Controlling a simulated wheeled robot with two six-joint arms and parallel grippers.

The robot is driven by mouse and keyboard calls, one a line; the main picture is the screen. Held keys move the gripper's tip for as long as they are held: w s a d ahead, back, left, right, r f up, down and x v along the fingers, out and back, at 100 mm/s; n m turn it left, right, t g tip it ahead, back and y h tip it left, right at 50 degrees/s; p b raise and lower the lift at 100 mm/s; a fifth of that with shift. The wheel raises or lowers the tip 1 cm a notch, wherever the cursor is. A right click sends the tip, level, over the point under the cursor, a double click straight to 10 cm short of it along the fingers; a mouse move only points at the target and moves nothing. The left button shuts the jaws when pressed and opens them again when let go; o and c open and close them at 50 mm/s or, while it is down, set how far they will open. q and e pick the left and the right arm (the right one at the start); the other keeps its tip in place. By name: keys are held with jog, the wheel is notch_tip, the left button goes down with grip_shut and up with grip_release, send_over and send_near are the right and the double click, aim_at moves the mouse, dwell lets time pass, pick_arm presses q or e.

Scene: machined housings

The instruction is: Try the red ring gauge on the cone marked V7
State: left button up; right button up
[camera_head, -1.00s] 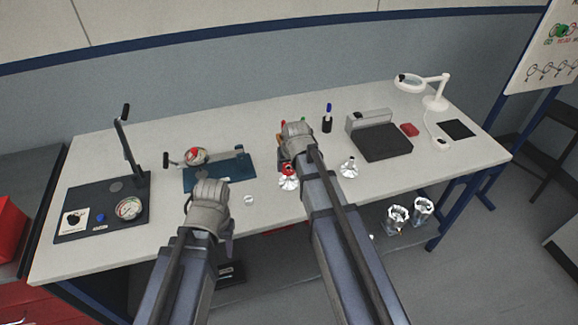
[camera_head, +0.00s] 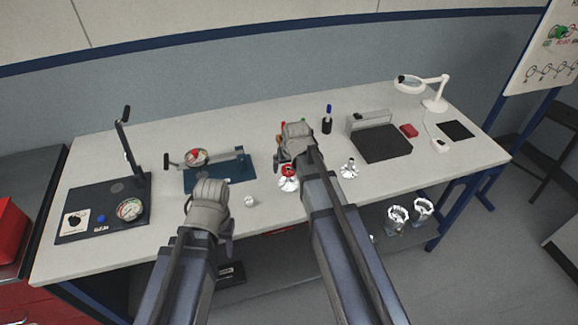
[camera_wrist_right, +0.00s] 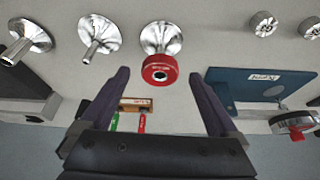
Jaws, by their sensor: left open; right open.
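A red ring gauge (camera_wrist_right: 160,68) sits on the narrow end of a shiny metal cone (camera_wrist_right: 161,38) in the right wrist view. In the head view the red ring (camera_head: 288,170) tops the cone (camera_head: 288,184) beside my right arm. My right gripper (camera_wrist_right: 158,74) is open; its fingers appear either side of the ring in the picture, and I see no contact. In the head view my right gripper (camera_head: 296,134) hides its own fingertips. My left gripper (camera_head: 209,200) is open over the bench's front. I cannot read any cone's marking.
Other cones (camera_wrist_right: 100,36) (camera_wrist_right: 26,40) stand nearby. A wooden rack (camera_wrist_right: 136,103) holds green and red handled items.

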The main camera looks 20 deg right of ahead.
jog(key=p+v, duration=0.6)
jog(key=v, duration=0.1)
jog(key=s+a+f+n+g, duration=0.1)
jog(key=s+a+n+g, duration=0.1)
jog(key=s+a, duration=0.4)
jog(key=s+a+f+n+g+h, duration=0.1)
jog(key=s+a, duration=0.6)
jog(key=s, duration=0.7)
jog(key=shift+f+n+g+b, duration=0.15)
jog(key=shift+n+g+b, duration=0.3)
jog(key=shift+n+g, duration=0.4)
